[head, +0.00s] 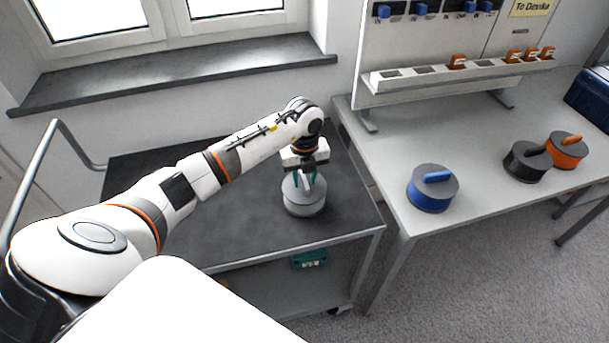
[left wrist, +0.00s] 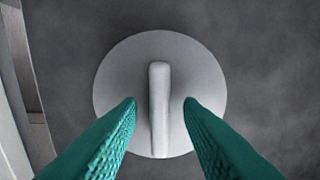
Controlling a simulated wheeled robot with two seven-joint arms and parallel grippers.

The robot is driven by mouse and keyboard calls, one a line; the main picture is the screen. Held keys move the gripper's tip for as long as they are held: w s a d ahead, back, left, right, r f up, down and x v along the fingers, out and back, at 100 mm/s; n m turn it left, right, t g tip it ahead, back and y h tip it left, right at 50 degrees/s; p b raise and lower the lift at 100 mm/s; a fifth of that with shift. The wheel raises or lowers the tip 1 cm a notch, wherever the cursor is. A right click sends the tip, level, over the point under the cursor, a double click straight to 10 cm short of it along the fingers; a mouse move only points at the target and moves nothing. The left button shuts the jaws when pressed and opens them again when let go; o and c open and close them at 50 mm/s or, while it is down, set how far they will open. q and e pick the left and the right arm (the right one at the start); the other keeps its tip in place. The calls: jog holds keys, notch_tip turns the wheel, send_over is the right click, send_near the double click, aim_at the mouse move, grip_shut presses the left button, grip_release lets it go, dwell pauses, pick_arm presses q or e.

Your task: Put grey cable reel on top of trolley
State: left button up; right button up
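The grey cable reel (head: 305,201) sits on the dark top of the trolley (head: 240,228), near its right end. In the left wrist view the reel (left wrist: 115,82) shows from above, with its light bar handle (left wrist: 159,108) upright in the picture. My left gripper (head: 306,182) is right above the reel. Its teal fingers (left wrist: 160,101) are open, one on each side of the handle, with a gap on both sides. My right gripper is in neither view.
A table (head: 440,240) on the right holds a blue reel (head: 431,190), a black reel (head: 526,163) and an orange reel (head: 567,151). A panel with hooks and a connector rail stands at its back. A teal item (head: 310,260) lies on the trolley's lower shelf. The trolley top left of the reel is clear.

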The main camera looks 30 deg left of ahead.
pick_arm(q)
jog(key=shift+r, duration=0.55)
notch_tip(320, 180, up, 11)
jog(key=b, duration=0.1)
dwell(0.5)
